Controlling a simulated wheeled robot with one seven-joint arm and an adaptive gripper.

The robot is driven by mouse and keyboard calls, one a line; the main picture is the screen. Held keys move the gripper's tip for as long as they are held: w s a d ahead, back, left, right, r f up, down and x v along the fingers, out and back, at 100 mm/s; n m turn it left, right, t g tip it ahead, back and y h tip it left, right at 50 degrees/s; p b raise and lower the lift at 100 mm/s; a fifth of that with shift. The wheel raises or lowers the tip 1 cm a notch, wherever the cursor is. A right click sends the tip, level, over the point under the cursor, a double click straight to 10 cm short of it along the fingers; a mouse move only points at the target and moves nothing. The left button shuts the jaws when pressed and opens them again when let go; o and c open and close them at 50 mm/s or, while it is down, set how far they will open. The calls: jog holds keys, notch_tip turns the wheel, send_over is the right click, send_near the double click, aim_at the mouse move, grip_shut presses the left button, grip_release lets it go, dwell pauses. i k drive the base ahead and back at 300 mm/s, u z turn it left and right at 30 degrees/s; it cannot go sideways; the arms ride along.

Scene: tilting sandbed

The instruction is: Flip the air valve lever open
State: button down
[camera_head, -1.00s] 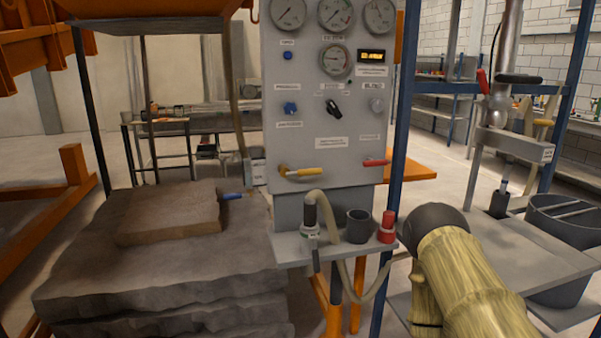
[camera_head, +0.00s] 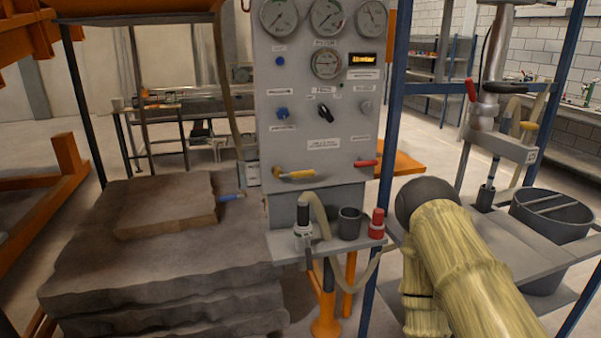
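A grey control panel (camera_head: 345,178) stands upright in the middle of the head view. Two levers sit along its lower part. One has a yellow handle (camera_head: 297,175) lying nearly level and pointing right. The other is a short red handle (camera_head: 367,163) near the panel's right edge, also nearly level. The labels are too small to read, so I cannot tell which lever is for air. My arm, with a bamboo-like surface (camera_head: 465,265) and a dark round joint (camera_head: 428,198), shows at lower right, right of the panel. My gripper is not in view.
Below the panel, a small shelf (camera_head: 285,246) holds a hose nozzle (camera_head: 303,228), a dark cup (camera_head: 349,222) and a red-topped container (camera_head: 377,223). A rough stone block (camera_head: 150,262) fills the lower left.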

aim_at(306, 173)
jog(key=k, duration=0.5)
jog(key=u, duration=1.85)
jog(key=i, duration=1.35)
jog(key=z, duration=2.05)
